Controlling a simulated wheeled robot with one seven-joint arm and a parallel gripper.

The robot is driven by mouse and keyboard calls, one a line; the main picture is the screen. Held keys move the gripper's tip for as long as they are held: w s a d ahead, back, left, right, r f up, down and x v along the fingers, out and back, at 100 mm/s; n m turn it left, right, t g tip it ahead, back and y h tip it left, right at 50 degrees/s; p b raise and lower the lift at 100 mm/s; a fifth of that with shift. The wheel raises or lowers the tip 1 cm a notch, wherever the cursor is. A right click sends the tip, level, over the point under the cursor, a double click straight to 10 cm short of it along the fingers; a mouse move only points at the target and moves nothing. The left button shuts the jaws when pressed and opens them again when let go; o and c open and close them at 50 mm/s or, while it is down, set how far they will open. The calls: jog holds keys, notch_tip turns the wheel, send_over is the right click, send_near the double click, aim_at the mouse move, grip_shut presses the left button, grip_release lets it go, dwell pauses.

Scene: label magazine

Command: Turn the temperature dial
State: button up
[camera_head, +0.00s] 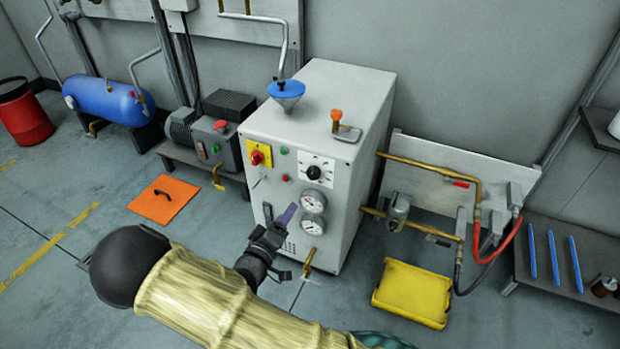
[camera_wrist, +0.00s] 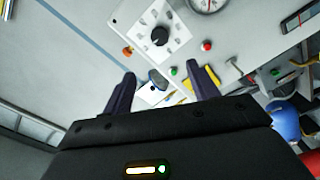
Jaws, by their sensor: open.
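The temperature dial (camera_head: 313,172) is a black round knob on a white plate with scale marks, on the upper front of the grey machine cabinet (camera_head: 345,110). In the wrist view the dial (camera_wrist: 160,37) shows near the top, beyond the fingers and apart from them. My gripper (camera_head: 277,221) is in front of the cabinet, lower and to the left of the dial. In the wrist view my gripper (camera_wrist: 163,85) has its two dark fingers spread with nothing held between them. Its exact distance from the panel cannot be told.
A yellow plate with a red switch (camera_head: 259,154) and small indicator buttons (camera_head: 285,178) lie left of the dial. Two gauges (camera_head: 313,214) sit below it. A brass tap (camera_head: 309,262) sticks out lower down. A yellow bin (camera_head: 413,292) stands on the floor at right.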

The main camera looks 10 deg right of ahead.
aim_at(312, 175)
jog(key=b+x, duration=0.3)
jog(key=x, duration=1.3)
jog(key=shift+w+d+f+b, duration=0.1)
jog(key=shift+w+d+b, duration=0.1)
jog(key=shift+w+b, duration=0.1)
jog(key=c, duration=1)
